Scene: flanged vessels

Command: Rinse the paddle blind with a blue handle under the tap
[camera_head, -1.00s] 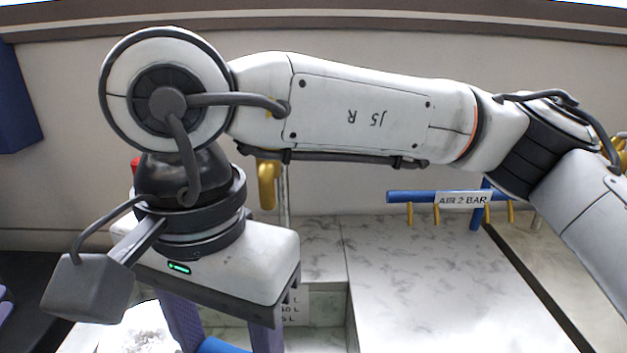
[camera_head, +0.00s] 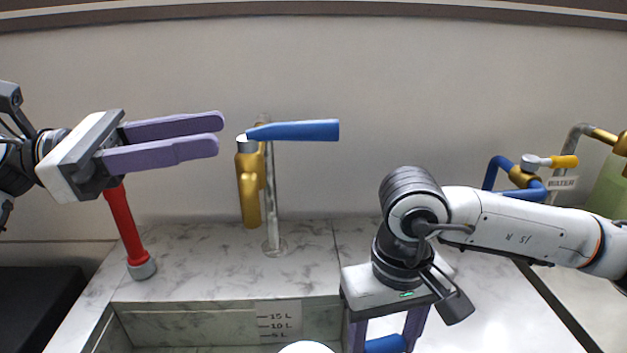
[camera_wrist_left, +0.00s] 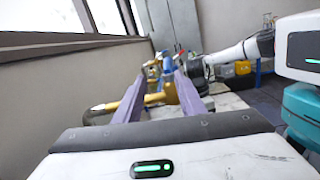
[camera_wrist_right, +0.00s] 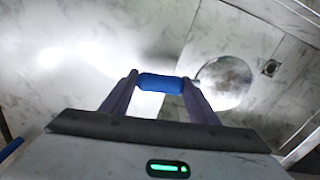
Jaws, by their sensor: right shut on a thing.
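The paddle blind's blue handle (camera_head: 386,344) is between the fingers of my right gripper (camera_head: 385,335), low in the head view. In the right wrist view, the gripper (camera_wrist_right: 160,84) is shut on this blue handle (camera_wrist_right: 160,82), and the round pale disc (camera_wrist_right: 226,82) extends to the right. The disc's top edge (camera_head: 305,348) shows at the bottom of the head view, left of the gripper. The brass tap (camera_head: 250,195) has a blue lever (camera_head: 300,130) pointing right and a downward spout. My left gripper (camera_head: 219,132) is open and empty, left of the lever and apart from it.
A marble sink (camera_head: 185,325) with litre marks (camera_head: 280,322) lies below the tap. The marble ledge around the tap is mostly clear.

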